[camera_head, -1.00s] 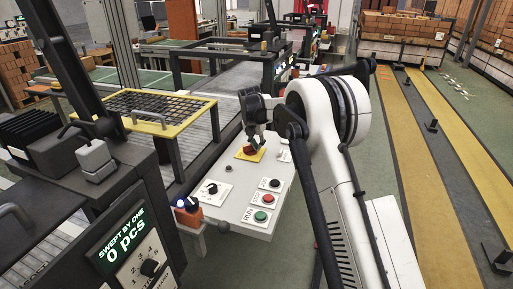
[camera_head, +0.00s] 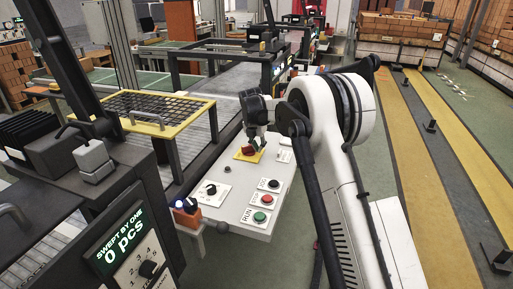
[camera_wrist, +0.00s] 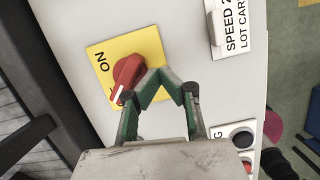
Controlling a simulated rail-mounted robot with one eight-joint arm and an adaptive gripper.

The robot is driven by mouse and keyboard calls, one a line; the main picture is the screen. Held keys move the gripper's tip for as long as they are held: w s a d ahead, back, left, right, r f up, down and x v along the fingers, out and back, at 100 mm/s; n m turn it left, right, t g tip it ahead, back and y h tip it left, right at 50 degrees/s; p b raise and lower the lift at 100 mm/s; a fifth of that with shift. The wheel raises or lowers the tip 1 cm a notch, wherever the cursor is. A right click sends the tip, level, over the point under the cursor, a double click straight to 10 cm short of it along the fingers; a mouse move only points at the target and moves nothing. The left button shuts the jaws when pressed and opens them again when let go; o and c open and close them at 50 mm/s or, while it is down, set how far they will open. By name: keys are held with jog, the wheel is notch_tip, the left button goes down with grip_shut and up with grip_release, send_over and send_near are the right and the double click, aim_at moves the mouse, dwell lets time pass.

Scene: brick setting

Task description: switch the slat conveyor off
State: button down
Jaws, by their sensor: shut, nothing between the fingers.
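The slat conveyor's red rotary switch (camera_wrist: 127,78) sits on a yellow plate (camera_wrist: 153,46) marked ON, on a light grey control panel (camera_wrist: 70,20). Its handle lies slanted in the wrist view, its pale-marked end toward the lower left. The plate's lower part is hidden by my fingers. My gripper (camera_wrist: 151,76) is shut and empty, its tips beside the handle's right side. I cannot tell whether they touch it. In the head view my gripper (camera_head: 255,142) is just above the switch (camera_head: 248,151) at the panel's far end.
The panel also carries a black selector knob (camera_head: 211,190), a green button (camera_head: 259,217), a red button (camera_head: 266,199) and a black button (camera_head: 273,184). A white slider (camera_wrist: 215,25) is right of the switch. A yellow-framed grate (camera_head: 160,108) stands left of the panel.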

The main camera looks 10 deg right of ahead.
jog(key=s, duration=0.1)
jog(key=s+d, duration=0.1)
jog(key=s, duration=0.1)
jog(key=shift+b, duration=0.3)
jog(key=d+p+v, duration=0.1)
jog(key=v, duration=0.9)
jog(key=shift+d, duration=0.4)
jog(key=s+d+r+m+t, duration=0.1)
jog(key=s+d+r+m, duration=0.1)
jog(key=s+r+m, duration=0.45)
jog(key=s+d+r+m+t, duration=0.1)
jog(key=s+r+m, duration=0.2)
jog(key=s, duration=0.7)
jog(key=s+d+r+m, duration=0.2)
jog(key=s+r+m, duration=0.25)
jog(key=s, duration=0.35)
jog(key=s+d+f+m+t, duration=0.1)
jog(key=s+f+m, duration=0.2)
jog(key=s+m, duration=0.4)
jog(key=s+d+f+m+t+y, duration=0.1)
jog(key=s+f+m, duration=0.3)
jog(key=s, duration=1.3)
jog(key=m, duration=0.4)
jog(key=shift+s+f+m+t, duration=0.3)
jog(key=shift+t, duration=0.1)
